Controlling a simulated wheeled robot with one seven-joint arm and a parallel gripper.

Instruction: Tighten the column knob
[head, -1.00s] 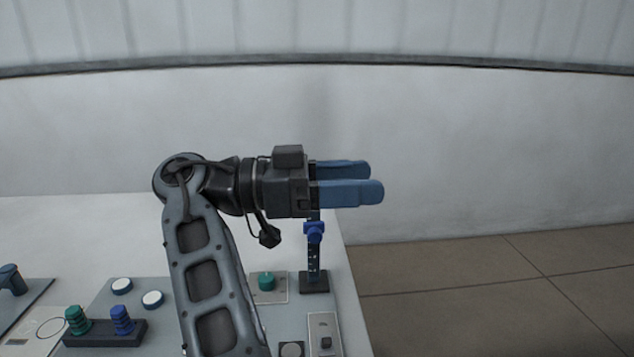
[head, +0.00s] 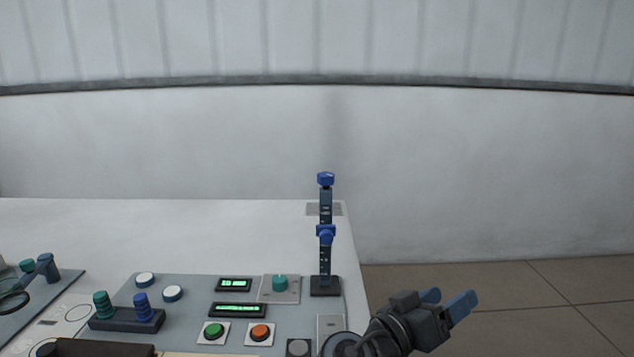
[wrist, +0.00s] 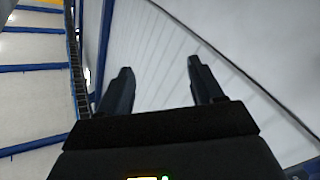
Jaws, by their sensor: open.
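The column (head: 325,264) is a dark upright post on a black base near the right edge of the table. A blue knob (head: 326,234) sits partway up it, and a blue cap (head: 326,179) tops it. My gripper (head: 451,302) is at the lower right in the head view, beyond the table's right edge and apart from the column, with its blue fingers pointing up and right. In the wrist view my gripper (wrist: 160,85) shows two spread fingers with nothing between them. The column does not show in the wrist view.
Left of the column, a panel holds a teal knob (head: 280,283), a green button (head: 213,331), an orange button (head: 260,333) and lit displays (head: 236,310). Green and blue ribbed posts (head: 122,310) stand farther left. The table's back area (head: 150,235) is clear.

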